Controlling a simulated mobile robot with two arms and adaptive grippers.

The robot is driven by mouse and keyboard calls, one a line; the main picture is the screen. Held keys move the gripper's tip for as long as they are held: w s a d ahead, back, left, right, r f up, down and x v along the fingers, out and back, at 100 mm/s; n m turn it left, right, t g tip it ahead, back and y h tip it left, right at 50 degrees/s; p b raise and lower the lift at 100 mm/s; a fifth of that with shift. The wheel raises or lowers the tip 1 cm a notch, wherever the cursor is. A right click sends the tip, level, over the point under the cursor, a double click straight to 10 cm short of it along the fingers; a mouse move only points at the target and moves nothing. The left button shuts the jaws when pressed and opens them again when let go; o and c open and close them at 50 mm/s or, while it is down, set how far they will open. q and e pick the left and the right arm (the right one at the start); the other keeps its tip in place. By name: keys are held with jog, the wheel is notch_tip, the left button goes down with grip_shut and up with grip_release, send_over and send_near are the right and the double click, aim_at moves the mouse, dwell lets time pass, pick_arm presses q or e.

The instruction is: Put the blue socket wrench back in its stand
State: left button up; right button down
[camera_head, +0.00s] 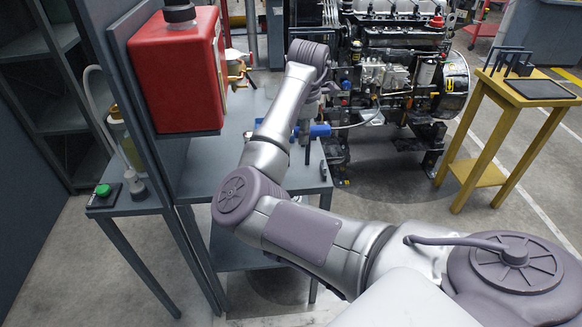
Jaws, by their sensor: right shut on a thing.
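The blue socket wrench (320,130) shows as a short blue piece at my right gripper (309,126), over the right edge of the grey workbench. My right arm comes in from the lower right, bends over the bench and reaches down there. The gripper is shut on the wrench; the wrist and forearm hide most of the fingers. A thin dark shaft (307,155) points down below the blue part. I cannot tell whether it touches anything. I cannot clearly make out the wrench's stand. My left gripper is not in view.
The grey workbench (205,165) carries a red tank (178,72) on an upright panel at left. A green button box (104,191) sits on a side shelf. A diesel engine (395,75) stands behind. A yellow table (495,88) with a black rack (509,62) is at right.

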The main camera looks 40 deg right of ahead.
send_near(301, 176)
jog(key=f, duration=0.1)
jog(key=w+f, duration=0.1)
jog(key=f, duration=0.1)
jog(key=d+f, duration=0.1)
jog(key=f, duration=0.1)
jog(key=shift+w+f+p, duration=0.15)
jog(key=shift+w+p, duration=0.1)
jog(key=shift+p, duration=0.15)
jog(key=shift+a, duration=0.1)
jog(key=shift+s+f, duration=0.15)
jog(key=shift+f, duration=0.1)
jog(key=shift+s+a+f+p, duration=0.2)
jog(key=shift+a+f+p, duration=0.1)
jog(key=shift+f, duration=0.15)
jog(key=c, duration=1.2)
grip_release()
jog(key=shift+f, duration=0.15)
jog(key=o, duration=0.3)
jog(key=shift+w+d+f, duration=0.15)
jog(key=shift+w+d, duration=0.05)
jog(key=shift+d, duration=0.05)
jog(key=shift+w+r, duration=0.1)
jog(key=shift+r, duration=0.15)
